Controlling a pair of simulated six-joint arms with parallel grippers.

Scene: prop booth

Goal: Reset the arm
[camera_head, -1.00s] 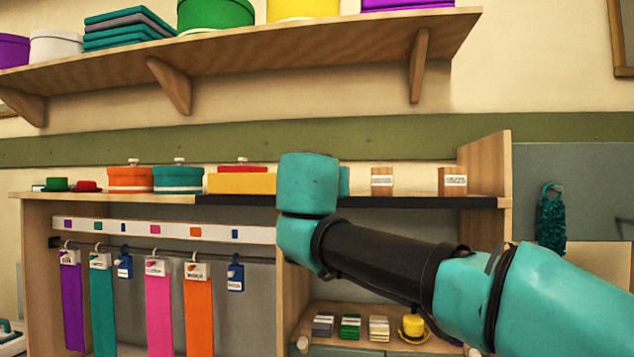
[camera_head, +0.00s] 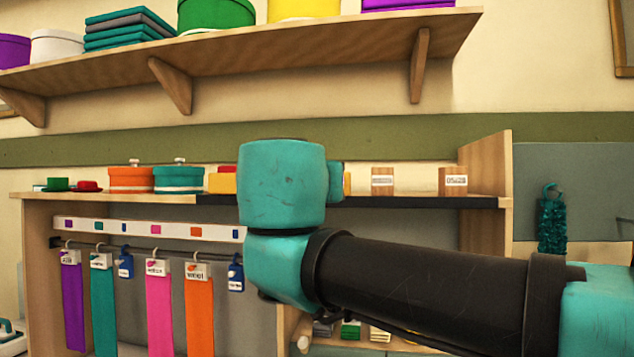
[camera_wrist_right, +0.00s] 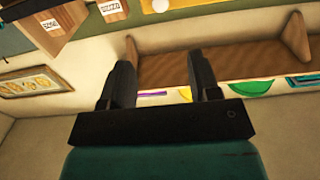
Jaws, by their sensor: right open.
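My right arm reaches in from the right in the head view, its teal wrist joint in front of the lower shelf unit. My right gripper (camera_wrist_right: 162,85) shows in the right wrist view with its two dark fingers well apart and nothing between them. That view appears upside down, with the upper wall shelf (camera_wrist_right: 225,66) beyond the fingers. The gripper's fingers do not show in the head view. My left gripper is in neither view.
Hanging cloths, such as the pink one (camera_head: 159,315), hang from a rail at left. Orange (camera_head: 130,180) and teal (camera_head: 178,180) round boxes stand on the counter. The upper shelf (camera_head: 250,55) holds boxes and folded cloth. Wooden blocks (camera_head: 453,181) stand right of my arm.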

